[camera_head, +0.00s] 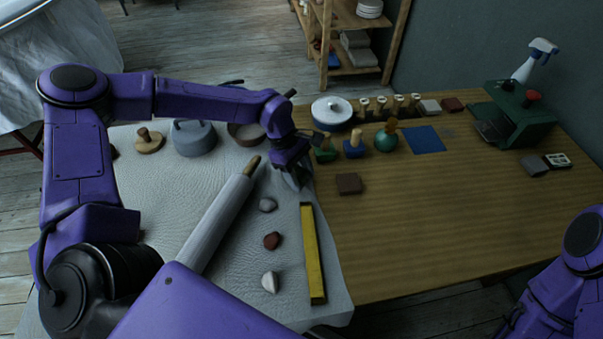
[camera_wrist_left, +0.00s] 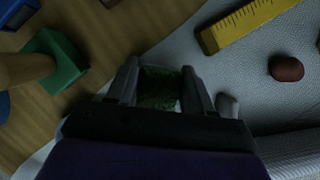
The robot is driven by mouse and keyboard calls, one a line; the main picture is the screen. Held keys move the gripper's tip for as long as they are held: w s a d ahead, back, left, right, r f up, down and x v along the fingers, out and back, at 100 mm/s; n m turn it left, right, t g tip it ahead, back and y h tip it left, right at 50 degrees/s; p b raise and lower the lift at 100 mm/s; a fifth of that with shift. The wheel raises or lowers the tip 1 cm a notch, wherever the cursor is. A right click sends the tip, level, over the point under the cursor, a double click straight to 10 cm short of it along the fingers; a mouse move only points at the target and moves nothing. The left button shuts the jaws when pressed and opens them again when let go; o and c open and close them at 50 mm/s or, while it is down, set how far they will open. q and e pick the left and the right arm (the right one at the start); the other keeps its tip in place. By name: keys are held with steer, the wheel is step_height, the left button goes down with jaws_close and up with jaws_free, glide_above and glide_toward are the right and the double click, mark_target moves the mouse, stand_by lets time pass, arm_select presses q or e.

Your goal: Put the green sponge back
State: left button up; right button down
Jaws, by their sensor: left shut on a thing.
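The green sponge (camera_wrist_left: 158,88) is dark green and rough, and sits between the two grey fingers of my left gripper (camera_wrist_left: 158,86). In the head view my left gripper (camera_head: 292,180) points down near the edge where the white cloth (camera_head: 180,195) meets the bare wood. The sponge is hidden or too dark to make out there. I cannot tell whether it touches the surface below. My right arm (camera_head: 565,275) shows at the lower right, with its gripper out of view.
Green- and blue-based stamps (camera_head: 354,149) stand right of the gripper. A brown block (camera_head: 349,183), a yellow ruler (camera_head: 313,255), a rolling pin (camera_head: 215,222) and small lumps (camera_head: 272,241) lie nearby. Pale and reddish blocks (camera_head: 452,104) lie at the back. The table's right front (camera_head: 430,235) is clear.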

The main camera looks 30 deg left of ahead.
arm_select(q)
steer(key=shift+w+f, duration=0.15)
steer(key=shift+f, duration=0.1)
steer(key=o, duration=0.9)
steer(key=shift+o, duration=0.2)
steer(key=shift+r, duration=0.5)
steer(key=v, duration=1.1)
steer(key=shift+r, duration=0.2)
steer(key=shift+a, duration=0.1)
